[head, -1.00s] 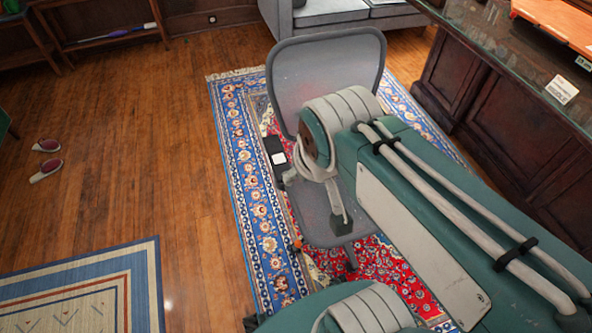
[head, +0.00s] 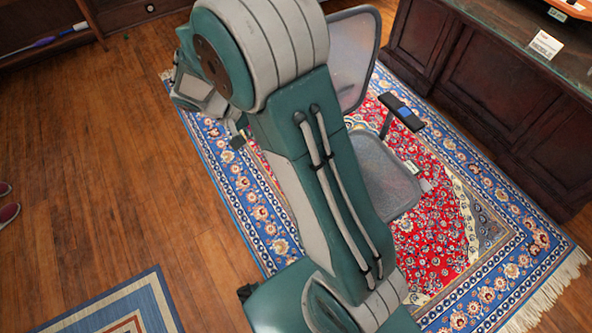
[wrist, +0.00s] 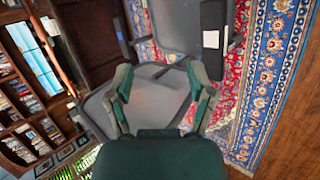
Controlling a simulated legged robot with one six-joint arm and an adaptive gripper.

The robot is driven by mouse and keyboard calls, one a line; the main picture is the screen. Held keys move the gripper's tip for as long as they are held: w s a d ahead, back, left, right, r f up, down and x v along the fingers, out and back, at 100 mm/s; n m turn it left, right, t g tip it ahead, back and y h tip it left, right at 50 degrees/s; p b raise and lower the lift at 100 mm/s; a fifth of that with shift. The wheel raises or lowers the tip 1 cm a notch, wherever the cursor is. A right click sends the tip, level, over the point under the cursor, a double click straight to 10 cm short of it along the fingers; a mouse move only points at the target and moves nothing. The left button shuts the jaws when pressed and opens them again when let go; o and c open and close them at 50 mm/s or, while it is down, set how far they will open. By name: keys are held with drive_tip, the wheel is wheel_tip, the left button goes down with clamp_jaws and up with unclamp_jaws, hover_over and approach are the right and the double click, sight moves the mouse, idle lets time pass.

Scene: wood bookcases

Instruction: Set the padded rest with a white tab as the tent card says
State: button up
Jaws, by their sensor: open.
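A grey mesh office chair has two dark padded rests. In the wrist view the rest with a white tab (wrist: 212,20) is at upper right, beyond and to the right of my gripper (wrist: 161,84). My gripper is open and empty, with the chair's grey seat and back showing behind its fingers. The other rest, with a blue tab (wrist: 119,28), is at upper left; it also shows in the head view (head: 392,103). In the head view my arm hides the white-tabbed rest and part of the chair (head: 382,170). The tent card (head: 546,44) stands on the counter; its words are too small to read.
The chair stands on a red and blue patterned rug (head: 440,235). A dark wood counter (head: 480,85) with a glass top runs along the right. Bare wood floor (head: 95,185) is open at left. A second rug (head: 125,305) lies at lower left.

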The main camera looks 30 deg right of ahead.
wheel_tip(320, 180, down, 31)
drive_tip(key=w+n+t+h, duration=0.2)
drive_tip(key=n+t+h, duration=0.15)
drive_tip(key=h, duration=0.65)
drive_tip(key=shift+m, duration=0.45)
drive_tip(key=d, duration=1)
drive_tip(key=shift+d, duration=0.4)
